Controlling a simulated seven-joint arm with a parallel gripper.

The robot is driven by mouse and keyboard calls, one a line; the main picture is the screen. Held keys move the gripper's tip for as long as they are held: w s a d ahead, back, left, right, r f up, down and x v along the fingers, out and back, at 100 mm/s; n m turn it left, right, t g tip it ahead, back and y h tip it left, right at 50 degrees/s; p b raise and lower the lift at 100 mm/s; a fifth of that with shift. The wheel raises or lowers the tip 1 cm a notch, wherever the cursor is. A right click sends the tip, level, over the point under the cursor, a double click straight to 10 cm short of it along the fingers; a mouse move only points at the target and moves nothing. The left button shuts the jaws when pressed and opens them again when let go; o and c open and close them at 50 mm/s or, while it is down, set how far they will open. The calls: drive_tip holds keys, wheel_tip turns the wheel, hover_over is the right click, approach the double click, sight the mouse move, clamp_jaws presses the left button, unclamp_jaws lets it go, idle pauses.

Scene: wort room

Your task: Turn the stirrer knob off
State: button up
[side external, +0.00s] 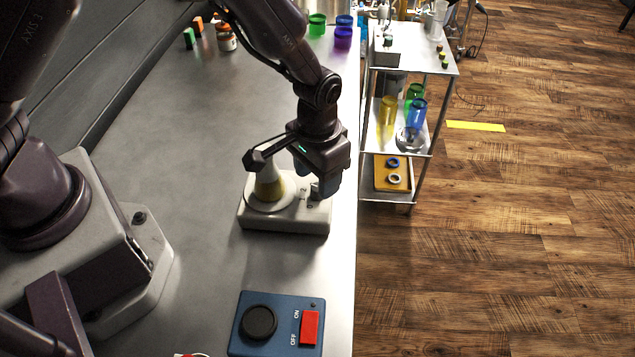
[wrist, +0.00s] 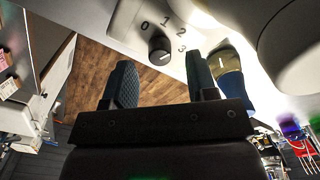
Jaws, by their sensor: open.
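The white stirrer (side external: 285,220) stands on the grey bench near its right edge, with a flask of yellow liquid (side external: 271,187) on its round plate. Its knob (wrist: 160,50) is dark and round in the wrist view, with the marks 0, 1, 2 and 3 around it. A light pointer line on the knob appears to point toward the 3 side, but it is small. My gripper (wrist: 158,66) is open, its two fingers on either side of the knob in the picture. In the side view my gripper (side external: 318,184) is low over the knob end; whether it touches is unclear.
A blue box with a black dial and red ON/OFF switch (side external: 310,328) sits at the front of the bench. Bottles and jars (side external: 343,38) stand at the back. A metal cart (side external: 420,60) stands beyond the bench's right edge. The bench's middle left is clear.

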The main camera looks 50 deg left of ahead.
drive_tip(key=shift+f, duration=1.35)
drive_tip(key=c, duration=0.9)
